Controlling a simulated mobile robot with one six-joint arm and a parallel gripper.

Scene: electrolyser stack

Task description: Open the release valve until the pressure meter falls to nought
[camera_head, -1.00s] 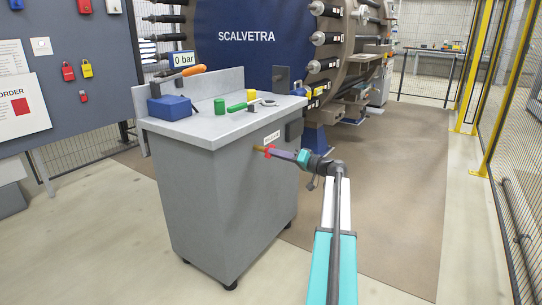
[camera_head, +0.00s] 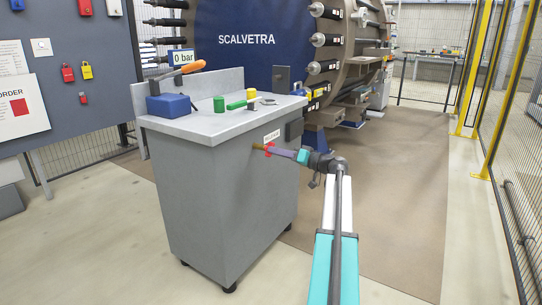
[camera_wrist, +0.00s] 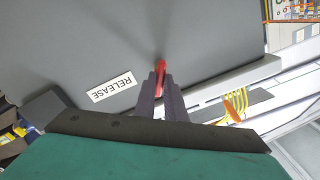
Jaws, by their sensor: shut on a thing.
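The release valve sits on the side of the grey cabinet, under a white RELEASE label (camera_head: 272,136). It has a brass stem (camera_head: 257,146) and a red handle (camera_head: 268,149). My gripper (camera_head: 272,150) is shut on the red handle.
The grey cabinet (camera_head: 205,190) carries a blue block (camera_head: 168,106), an orange-handled tool (camera_head: 192,67) and green and yellow pieces. The blue SCALVETRA stack (camera_head: 245,60) stands behind. A yellow-posted mesh fence (camera_head: 500,90) runs along the right. Floor between cabinet and fence is clear.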

